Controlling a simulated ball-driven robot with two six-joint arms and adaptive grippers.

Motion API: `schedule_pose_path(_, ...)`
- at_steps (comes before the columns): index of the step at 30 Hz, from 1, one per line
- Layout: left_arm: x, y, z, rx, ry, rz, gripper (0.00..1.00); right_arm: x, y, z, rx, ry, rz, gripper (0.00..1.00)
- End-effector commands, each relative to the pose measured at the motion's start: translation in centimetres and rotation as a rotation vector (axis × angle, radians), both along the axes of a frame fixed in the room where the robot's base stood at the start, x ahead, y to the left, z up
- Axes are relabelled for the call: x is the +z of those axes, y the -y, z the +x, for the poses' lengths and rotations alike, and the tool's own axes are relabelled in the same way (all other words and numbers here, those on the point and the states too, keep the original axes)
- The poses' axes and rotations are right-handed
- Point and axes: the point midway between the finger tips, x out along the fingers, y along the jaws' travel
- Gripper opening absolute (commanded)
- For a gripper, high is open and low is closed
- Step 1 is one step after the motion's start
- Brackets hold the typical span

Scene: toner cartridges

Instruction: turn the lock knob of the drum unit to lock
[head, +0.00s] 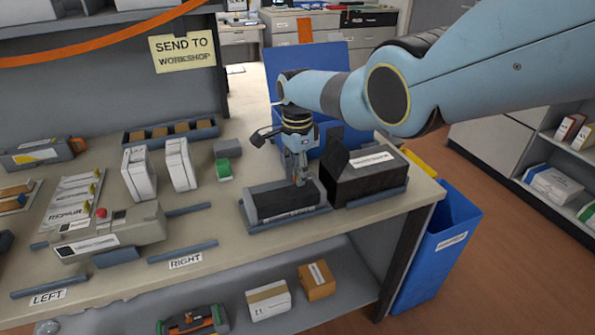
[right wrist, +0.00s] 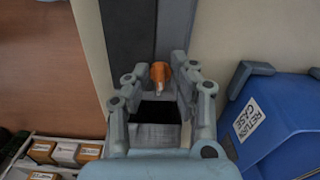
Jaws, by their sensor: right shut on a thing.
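The drum unit (head: 265,203) is a long black block with a pale label along its front, lying in a blue-grey tray (head: 262,229) at the front right of the bench. My right gripper (head: 301,180) points down at its right end. In the right wrist view the right gripper (right wrist: 160,78) has its fingers on both sides of a small orange knob (right wrist: 160,70) and is shut on it. The knob's upper part shows between the fingertips; its lock marks cannot be made out. In the head view the gripper hides the knob. My left gripper is in neither view.
A larger black box (head: 365,184) with a white label stands close to the right of the drum unit. Behind is a blue case (head: 335,60), labelled in the right wrist view (right wrist: 255,115). A green-fronted block (head: 223,169) and white cartons (head: 140,174) stand left.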

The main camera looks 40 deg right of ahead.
Motion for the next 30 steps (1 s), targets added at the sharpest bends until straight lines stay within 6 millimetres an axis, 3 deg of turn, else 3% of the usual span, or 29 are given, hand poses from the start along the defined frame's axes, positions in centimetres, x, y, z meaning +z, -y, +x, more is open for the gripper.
schedule_pose_path(9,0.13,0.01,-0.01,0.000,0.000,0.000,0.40,0.04,-0.01,0.05,-0.104,-0.001,0.000,0.00)
schedule_pose_path(24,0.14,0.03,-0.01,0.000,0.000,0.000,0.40,-0.05,-0.01,0.00,-0.120,-0.001,0.000,0.00)
schedule_pose_path(25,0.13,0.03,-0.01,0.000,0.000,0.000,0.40,-0.06,-0.01,-0.01,-0.120,-0.002,0.000,0.12)
schedule_pose_path(30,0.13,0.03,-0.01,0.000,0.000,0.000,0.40,-0.11,-0.02,-0.05,-0.119,-0.003,0.000,0.34)
